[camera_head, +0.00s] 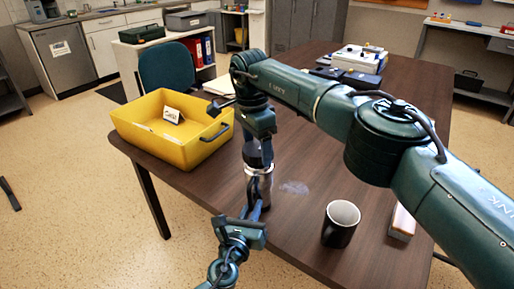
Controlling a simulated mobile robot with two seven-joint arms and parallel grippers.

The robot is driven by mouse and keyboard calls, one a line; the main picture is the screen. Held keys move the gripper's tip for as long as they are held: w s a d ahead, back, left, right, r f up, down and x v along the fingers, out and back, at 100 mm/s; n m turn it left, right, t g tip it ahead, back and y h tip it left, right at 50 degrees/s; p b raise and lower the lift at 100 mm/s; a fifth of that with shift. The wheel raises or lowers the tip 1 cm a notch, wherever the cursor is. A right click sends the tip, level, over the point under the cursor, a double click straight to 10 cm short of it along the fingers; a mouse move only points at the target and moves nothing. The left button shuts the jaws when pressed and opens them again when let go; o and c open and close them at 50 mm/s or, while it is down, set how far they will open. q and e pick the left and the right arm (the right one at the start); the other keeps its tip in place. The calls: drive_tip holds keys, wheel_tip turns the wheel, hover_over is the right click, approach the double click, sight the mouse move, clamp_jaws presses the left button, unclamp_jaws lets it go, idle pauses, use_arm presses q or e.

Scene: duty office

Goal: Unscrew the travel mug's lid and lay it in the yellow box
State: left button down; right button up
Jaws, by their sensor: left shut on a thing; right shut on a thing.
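My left gripper (256,207) is shut on the mug's lower body from the near side. My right gripper (259,138) points down from above and is shut at the mug's top, where the lid is. The lid is mostly hidden by that gripper, so I cannot tell whether it is loose. The yellow box (150,143) sits at the table's far left corner, left of the mug, with a small white card (172,115) in it.
A black mug (338,232) stands right of the travel mug. Dark boxes and a white device (358,60) are at the table's far end. A teal chair (166,68) is behind the yellow box.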

sight(258, 148)
use_arm(q)
drive_tip(key=shift+s+d+f, duration=0.1)
drive_tip(key=shift+f, duration=0.05)
use_arm(e)
wheel_tip(258, 148, up, 4)
drive_tip(key=shift+a+f, duration=0.1)
drive_tip(key=shift+f, duration=0.15)
use_arm(q)
drive_tip(key=c, duration=1.4)
unclamp_jaws()
drive_tip(key=shift+o, duration=0.2)
